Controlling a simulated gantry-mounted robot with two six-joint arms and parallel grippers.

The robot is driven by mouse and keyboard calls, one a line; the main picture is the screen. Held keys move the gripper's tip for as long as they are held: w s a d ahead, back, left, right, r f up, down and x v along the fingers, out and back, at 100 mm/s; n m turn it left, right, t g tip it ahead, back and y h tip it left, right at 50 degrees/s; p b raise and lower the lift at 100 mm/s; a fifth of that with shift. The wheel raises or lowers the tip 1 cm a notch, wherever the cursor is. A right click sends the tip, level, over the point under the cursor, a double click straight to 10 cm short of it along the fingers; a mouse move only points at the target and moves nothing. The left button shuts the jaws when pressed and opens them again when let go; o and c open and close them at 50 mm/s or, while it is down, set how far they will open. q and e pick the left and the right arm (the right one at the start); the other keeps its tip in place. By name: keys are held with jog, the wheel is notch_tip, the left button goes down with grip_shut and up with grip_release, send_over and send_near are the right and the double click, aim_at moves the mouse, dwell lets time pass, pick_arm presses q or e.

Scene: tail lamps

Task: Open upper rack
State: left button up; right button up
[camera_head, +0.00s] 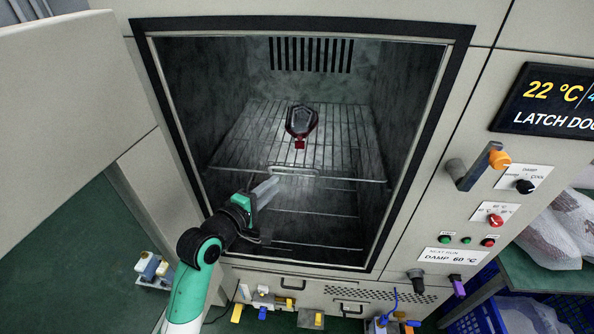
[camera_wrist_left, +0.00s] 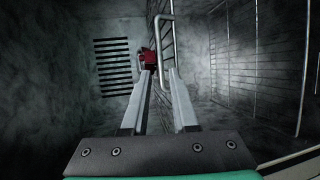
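The upper rack (camera_head: 345,145) is a wire shelf inside the open chamber, with a small handle (camera_head: 298,168) at the middle of its front edge. A red and dark tail lamp (camera_head: 301,121) lies on it. My left gripper (camera_head: 268,190) reaches in at the chamber mouth, just below and left of the handle. In the left wrist view my left gripper (camera_wrist_left: 161,75) is open with a gap between its fingers. The rack handle (camera_wrist_left: 158,40) shows ahead, at the fingertips; I cannot tell whether they touch. The right gripper is not in view.
The chamber door (camera_head: 70,110) stands open at the left. Lower racks (camera_head: 315,225) sit beneath the upper one. The dark chamber frame (camera_head: 420,165) borders the opening. A panel with an orange-tipped latch handle (camera_head: 480,165) and knobs is at the right. Several small parts lie below in front.

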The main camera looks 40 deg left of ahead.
aim_at(295, 169)
pick_arm(q)
jog(key=b+x, duration=0.2)
jog(key=x, duration=0.9)
jog(key=shift+w, duration=0.3)
jog(key=shift+c, duration=0.2)
grip_shut()
dwell(0.8)
